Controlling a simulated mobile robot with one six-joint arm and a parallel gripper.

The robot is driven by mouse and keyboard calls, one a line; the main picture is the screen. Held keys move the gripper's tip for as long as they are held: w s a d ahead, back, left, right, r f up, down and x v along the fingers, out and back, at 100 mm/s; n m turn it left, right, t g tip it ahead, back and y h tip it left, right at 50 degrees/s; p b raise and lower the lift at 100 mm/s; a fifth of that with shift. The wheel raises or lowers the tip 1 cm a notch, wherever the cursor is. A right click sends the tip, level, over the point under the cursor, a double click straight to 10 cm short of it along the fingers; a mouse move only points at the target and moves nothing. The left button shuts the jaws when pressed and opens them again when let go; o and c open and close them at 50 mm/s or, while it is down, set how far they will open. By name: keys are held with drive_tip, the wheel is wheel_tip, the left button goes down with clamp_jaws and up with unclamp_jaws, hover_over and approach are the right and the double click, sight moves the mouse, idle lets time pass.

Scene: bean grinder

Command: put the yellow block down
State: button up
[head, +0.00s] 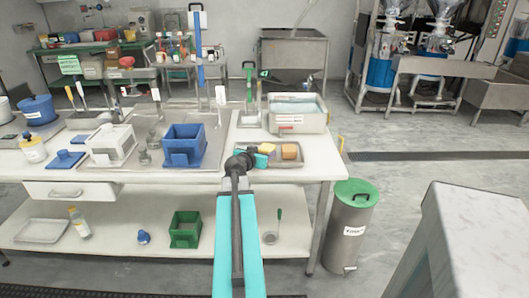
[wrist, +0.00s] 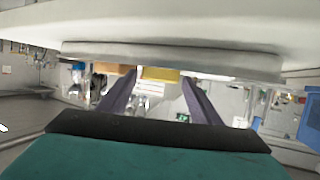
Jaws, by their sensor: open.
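The yellow block (head: 270,149) is at the grey tray (head: 280,163) on the table's right part, partly hidden by my gripper (head: 262,150). In the wrist view, which looks upside down, the yellow block (wrist: 159,74) shows just past the tray's rim (wrist: 170,54), between the lines of my two dark fingers (wrist: 160,92). The fingers are spread open with a gap between them. The rim hides part of the block, so I cannot tell whether a finger touches it.
An orange-tan block (head: 290,151) sits on the tray to the right. A white bin (head: 298,113) stands behind the tray, and a blue box (head: 185,145) stands to the left. A steel canister with a green lid (head: 356,192) stands on the floor beside the table's right end.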

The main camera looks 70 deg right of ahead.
drive_tip(key=v, duration=0.5)
drive_tip(key=shift+a+r+b, duration=0.1)
drive_tip(key=shift+a+b, duration=0.2)
drive_tip(key=shift+a, duration=0.1)
drive_tip(key=shift+d+b, duration=0.1)
drive_tip(key=shift+b, duration=1)
drive_tip(key=b+v, duration=0.2)
drive_tip(key=b, duration=0.5)
drive_tip(key=shift+a, duration=0.2)
drive_tip(key=shift+w+a+r+b, duration=0.1)
drive_tip(key=shift+a+r+b, duration=0.05)
drive_tip(key=shift+b, duration=0.5)
